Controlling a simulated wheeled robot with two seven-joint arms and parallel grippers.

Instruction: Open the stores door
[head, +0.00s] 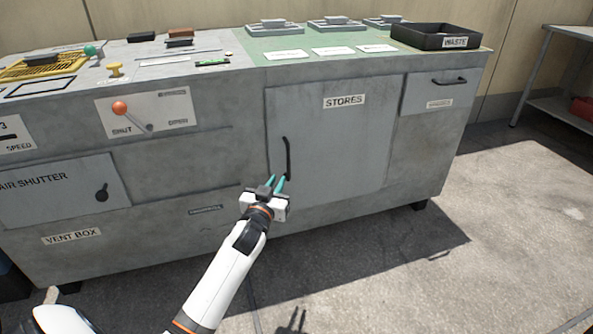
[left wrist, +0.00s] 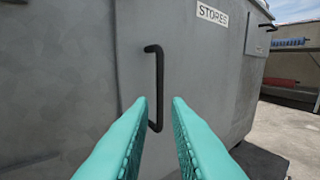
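The stores door (head: 335,140) is a grey panel with a STORES label, set in the front of the grey cabinet; it looks closed. Its black vertical bar handle (head: 288,158) is near the door's left edge. My left gripper (head: 275,180) is at the lower end of the handle in the head view. In the left wrist view its two teal fingers (left wrist: 159,110) are apart with nothing between them up close, and the handle (left wrist: 158,88) shows ahead in line with the gap. Whether the fingers touch the handle is not clear, but they look short of it. My right gripper is not seen.
A drawer with a black handle (head: 449,81) is right of the door. Left are an orange-knobbed lever (head: 120,108) and the air shutter panel (head: 60,190). A black waste tray (head: 435,37) stands on top. The floor in front of the door is clear.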

